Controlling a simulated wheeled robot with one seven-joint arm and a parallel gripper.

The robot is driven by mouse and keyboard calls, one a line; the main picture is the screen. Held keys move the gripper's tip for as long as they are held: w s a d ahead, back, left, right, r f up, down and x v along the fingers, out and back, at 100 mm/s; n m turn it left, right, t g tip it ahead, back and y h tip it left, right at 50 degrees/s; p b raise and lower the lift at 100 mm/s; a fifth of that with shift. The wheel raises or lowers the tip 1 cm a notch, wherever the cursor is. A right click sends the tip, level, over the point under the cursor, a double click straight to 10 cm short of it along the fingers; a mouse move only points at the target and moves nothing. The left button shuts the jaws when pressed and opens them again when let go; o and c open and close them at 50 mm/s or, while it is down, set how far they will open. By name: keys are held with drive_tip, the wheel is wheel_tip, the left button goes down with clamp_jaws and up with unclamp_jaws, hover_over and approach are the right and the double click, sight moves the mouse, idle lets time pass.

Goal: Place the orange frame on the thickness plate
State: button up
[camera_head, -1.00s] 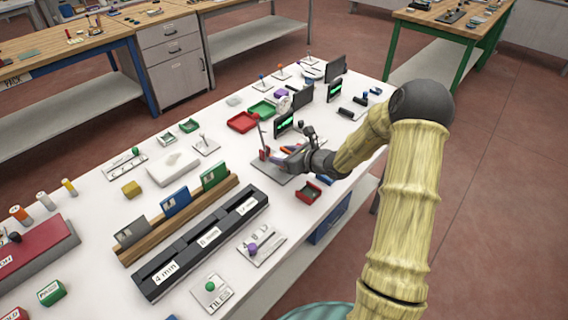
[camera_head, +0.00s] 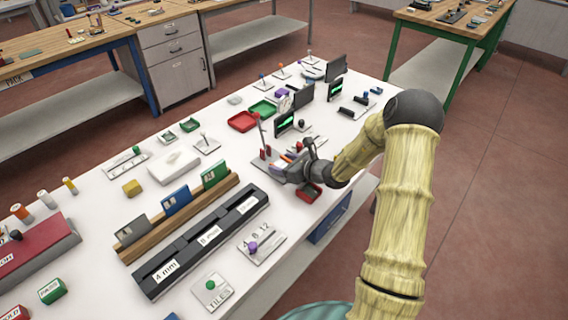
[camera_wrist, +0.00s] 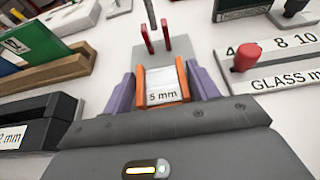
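In the wrist view the orange frame (camera_wrist: 163,83), with a white "5 mm" label in it, sits between the purple fingers of my gripper (camera_wrist: 163,90), one against each side. In the head view my gripper (camera_head: 288,166) is low over the white table, with the orange frame (camera_head: 288,158) partly hidden. Just beyond is a grey plate (camera_wrist: 150,57) with two upright red posts and a rod. To the right is a white plate (camera_wrist: 285,70) marked "GLASS mm" with numbers and a red knob. I cannot tell which is the thickness plate, or whether the frame touches anything below.
A black slotted block (camera_head: 205,240) with mm labels and a wooden rack (camera_head: 180,220) of coloured tiles stand to the left. A small red tray (camera_head: 308,192) is beside my gripper. Small dark screens (camera_head: 284,123) and a red tray (camera_head: 242,121) stand behind.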

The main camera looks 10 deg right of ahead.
drive_tip(key=shift+o, duration=1.1)
drive_tip(key=shift+d+r, duration=0.1)
drive_tip(key=shift+r, duration=0.05)
drive_tip(key=shift+s+d, duration=0.1)
drive_tip(key=shift+d, duration=0.05)
drive_tip(key=b+v, duration=0.1)
drive_tip(key=v, duration=1)
drive_tip(key=shift+s+r, duration=0.1)
drive_tip(key=shift+s, duration=0.15)
drive_tip(key=shift+d, duration=0.1)
